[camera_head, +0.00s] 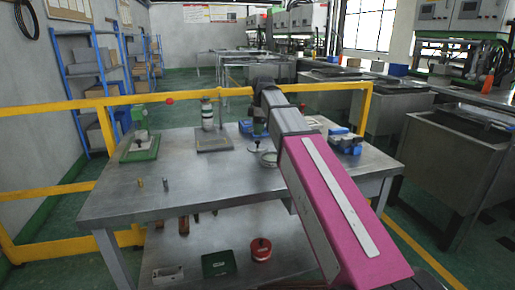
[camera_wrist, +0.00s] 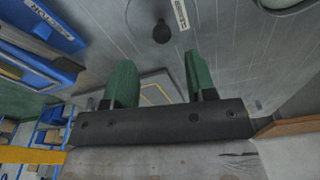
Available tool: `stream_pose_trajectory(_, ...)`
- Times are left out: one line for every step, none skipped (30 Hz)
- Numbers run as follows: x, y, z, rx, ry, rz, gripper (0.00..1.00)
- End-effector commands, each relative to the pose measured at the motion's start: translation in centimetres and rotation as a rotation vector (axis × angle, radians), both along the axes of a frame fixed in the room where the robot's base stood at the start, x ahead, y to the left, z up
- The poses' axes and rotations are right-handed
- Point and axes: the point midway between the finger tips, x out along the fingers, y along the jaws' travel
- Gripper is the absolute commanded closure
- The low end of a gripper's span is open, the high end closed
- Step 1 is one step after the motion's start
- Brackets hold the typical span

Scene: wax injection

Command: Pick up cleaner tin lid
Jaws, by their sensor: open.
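My gripper (camera_wrist: 158,80) is open, with two green fingers spread apart and nothing between them. A curved rim (camera_wrist: 296,45) shows at the right of the wrist view.
The metal table (camera_head: 110,205) has free room at its front left. A yellow rail (camera_head: 60,107) runs behind. A blue labelled box (camera_wrist: 40,30) is near my gripper.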

Motion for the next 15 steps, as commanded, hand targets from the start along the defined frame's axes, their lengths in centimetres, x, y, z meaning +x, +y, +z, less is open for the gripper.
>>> stream_pose_trajectory(-0.1,0.0,-0.5,0.0,0.001,0.0,0.49)
stream_pose_trajectory(-0.1,0.1,-0.7,0.0,0.001,0.0,0.49)
stream_pose_trajectory(-0.1,0.1,-0.9,0.0,0.001,0.0,0.49)
stream_pose_trajectory(-0.1,0.1,-1.0,0.0,0.001,0.0,0.49)
stream_pose_trajectory(-0.1,0.1,-1.1,0.0,0.001,0.0,0.49)
stream_pose_trajectory(-0.1,0.0,-1.4,0.0,0.001,0.0,0.49)
stream_pose_trajectory(-0.1,0.0,-1.6,0.0,0.001,0.0,0.49)
stream_pose_trajectory(-0.2,0.0,-1.9,0.0,0.001,0.0,0.49)
stream_pose_trajectory(-0.2,0.0,-2.3,0.0,0.001,0.0,0.49)
stream_pose_trajectory(-0.3,-0.1,-2.6,0.0,0.001,-0.001,0.49)
stream_pose_trajectory(-0.3,-0.1,-3.0,0.0,0.001,-0.001,0.49)
stream_pose_trajectory(-0.4,-0.2,-3.6,-0.001,0.002,-0.001,0.49)
stream_pose_trajectory(-0.4,-0.2,-4.0,-0.001,0.002,-0.001,0.49)
stream_pose_trajectory(-0.4,-0.1,-4.5,0.0,0.002,-0.001,0.49)
stream_pose_trajectory(-0.3,0.0,-5.0,0.0,0.001,0.0,0.49)
